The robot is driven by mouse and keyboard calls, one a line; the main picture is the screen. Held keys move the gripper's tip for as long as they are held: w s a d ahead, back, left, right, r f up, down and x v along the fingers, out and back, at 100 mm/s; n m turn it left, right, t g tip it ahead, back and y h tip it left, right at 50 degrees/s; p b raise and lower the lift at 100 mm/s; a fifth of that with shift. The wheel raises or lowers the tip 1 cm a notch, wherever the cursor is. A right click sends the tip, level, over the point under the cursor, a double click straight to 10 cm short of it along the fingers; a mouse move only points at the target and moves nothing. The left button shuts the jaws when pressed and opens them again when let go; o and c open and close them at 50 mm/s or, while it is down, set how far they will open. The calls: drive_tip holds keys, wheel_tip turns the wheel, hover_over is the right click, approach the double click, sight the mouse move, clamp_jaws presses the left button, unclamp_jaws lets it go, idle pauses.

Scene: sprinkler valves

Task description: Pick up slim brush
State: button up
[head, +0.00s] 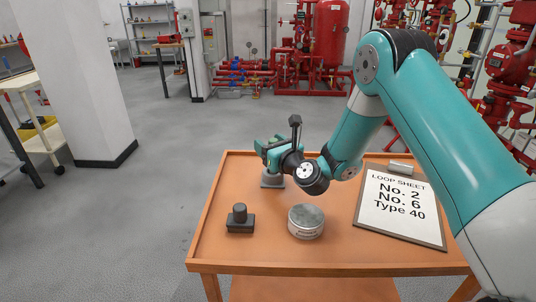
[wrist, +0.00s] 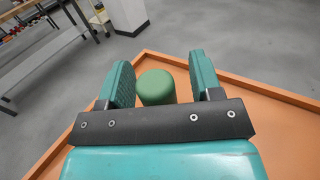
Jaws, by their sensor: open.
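My gripper (head: 266,152) is low over the far left part of the orange table, pointing away from my body. In the wrist view its two teal fingers (wrist: 161,62) stand apart, with a green round-topped cylinder (wrist: 156,88) between them. A gap shows on the right of the cylinder; on the left I cannot tell whether the finger touches it. In the head view a grey block-like base (head: 272,181) stands under the gripper, and what is above it is hidden. No bristles show, so I cannot tell whether the green cylinder is the slim brush.
The orange table (head: 215,245) also carries a dark block with a knob (head: 240,219), a round grey tin (head: 306,222) and a clipboard loop sheet (head: 400,208). A small pale cylinder (head: 400,167) lies behind the clipboard. The table's front left is clear.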

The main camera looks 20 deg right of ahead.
drive_tip(key=c, duration=1)
drive_tip(key=shift+r, duration=0.15)
